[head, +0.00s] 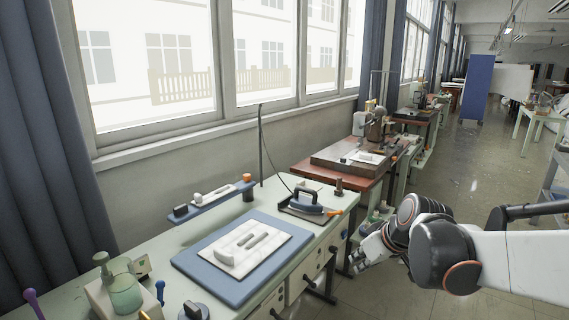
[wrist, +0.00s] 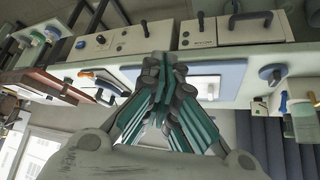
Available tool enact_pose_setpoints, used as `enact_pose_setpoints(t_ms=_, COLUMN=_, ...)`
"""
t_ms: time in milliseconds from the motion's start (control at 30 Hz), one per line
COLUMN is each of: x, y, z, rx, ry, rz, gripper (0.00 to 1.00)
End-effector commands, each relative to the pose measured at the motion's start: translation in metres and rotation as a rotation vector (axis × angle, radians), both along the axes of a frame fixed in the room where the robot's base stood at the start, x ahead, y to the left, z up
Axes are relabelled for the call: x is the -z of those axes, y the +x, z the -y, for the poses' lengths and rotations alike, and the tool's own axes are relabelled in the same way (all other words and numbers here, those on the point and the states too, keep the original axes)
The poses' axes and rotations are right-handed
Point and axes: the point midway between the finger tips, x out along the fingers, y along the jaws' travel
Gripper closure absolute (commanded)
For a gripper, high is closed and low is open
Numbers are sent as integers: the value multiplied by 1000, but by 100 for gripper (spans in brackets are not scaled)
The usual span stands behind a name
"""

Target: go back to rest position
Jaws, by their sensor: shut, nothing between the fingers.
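My gripper (head: 362,258) is at the end of my arm, which reaches in from the right in the head view. It hangs in the air just right of the pale green worktable's (head: 165,259) front side. In the wrist view my gripper (wrist: 165,65) has its teal-lined fingers together, with nothing held. A blue mat (head: 192,262) lies on the table with a white piece of cloth or board (head: 270,238) and a pale handled object (head: 240,243) on it, left of my gripper.
A blue iron (head: 308,203) rests on a stand at the table's far end. A brown-topped machine table (head: 335,172) stands beyond. The aisle floor (head: 470,180) is clear. A blue partition (head: 475,88) stands far back.

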Motion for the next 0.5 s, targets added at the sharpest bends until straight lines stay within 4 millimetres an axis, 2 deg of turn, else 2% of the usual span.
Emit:
enact_pose_setpoints(t_ms=33, x=-7, y=-17, z=-1, rx=22, ry=-2, rz=-4, gripper=100)
enact_pose_setpoints(t_ms=200, x=-23, y=-65, z=-1, rx=114, ry=-5, rz=-13, gripper=100)
enact_pose_setpoints(t_ms=500, x=-30, y=-149, z=5, rx=273, ry=-3, rz=-11, gripper=100)
